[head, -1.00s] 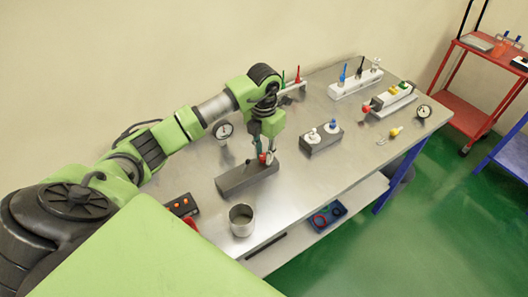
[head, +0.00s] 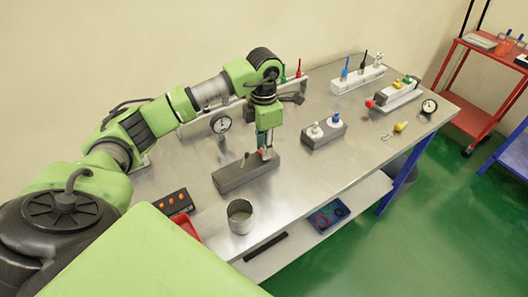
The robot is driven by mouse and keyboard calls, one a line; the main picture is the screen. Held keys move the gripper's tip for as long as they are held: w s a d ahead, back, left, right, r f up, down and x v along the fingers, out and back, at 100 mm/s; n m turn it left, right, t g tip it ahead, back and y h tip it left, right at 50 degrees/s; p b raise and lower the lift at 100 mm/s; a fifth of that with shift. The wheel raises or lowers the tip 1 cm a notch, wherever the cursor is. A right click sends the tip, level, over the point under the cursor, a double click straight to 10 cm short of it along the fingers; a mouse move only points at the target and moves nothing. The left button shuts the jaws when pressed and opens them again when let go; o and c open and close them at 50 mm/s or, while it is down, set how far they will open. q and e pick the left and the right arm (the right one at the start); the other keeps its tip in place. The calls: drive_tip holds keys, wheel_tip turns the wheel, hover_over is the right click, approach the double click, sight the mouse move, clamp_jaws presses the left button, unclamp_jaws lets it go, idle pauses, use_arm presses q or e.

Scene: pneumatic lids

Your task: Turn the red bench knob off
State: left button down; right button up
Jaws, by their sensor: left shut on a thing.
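The red bench knob (head: 262,151) sits at the right end of a dark grey block (head: 236,178) on the steel bench. Only a small red bit of it shows between my fingers. My left gripper (head: 265,152) points down from above and is shut on the knob. The fingers hide most of the knob, so I cannot tell how far it is turned. My right gripper is not in view.
A metal cup (head: 240,220) and a box with orange buttons (head: 174,202) stand near the front edge. A gauge (head: 221,124) is behind the block. A block with white and blue knobs (head: 322,134) is to the right. Bare bench lies between them.

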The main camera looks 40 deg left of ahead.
use_arm(q)
drive_tip(key=m+b, duration=0.2)
drive_tip(key=m, duration=0.1)
drive_tip(key=shift+f+m+b, duration=0.1)
drive_tip(key=shift+m+b, duration=0.2)
drive_tip(key=shift+b, duration=0.1)
drive_tip(key=m+b, duration=0.1)
drive_tip(key=m, duration=0.1)
drive_tip(key=shift+m+b, duration=0.4)
drive_tip(key=m+b, duration=0.1)
drive_tip(key=m, duration=0.2)
drive_tip(key=shift+b, duration=0.4)
drive_tip(key=shift+m+b, duration=0.5)
drive_tip(key=shift+m, duration=0.9)
drive_tip(key=shift+r, duration=0.2)
drive_tip(key=c, duration=1.8)
unclamp_jaws()
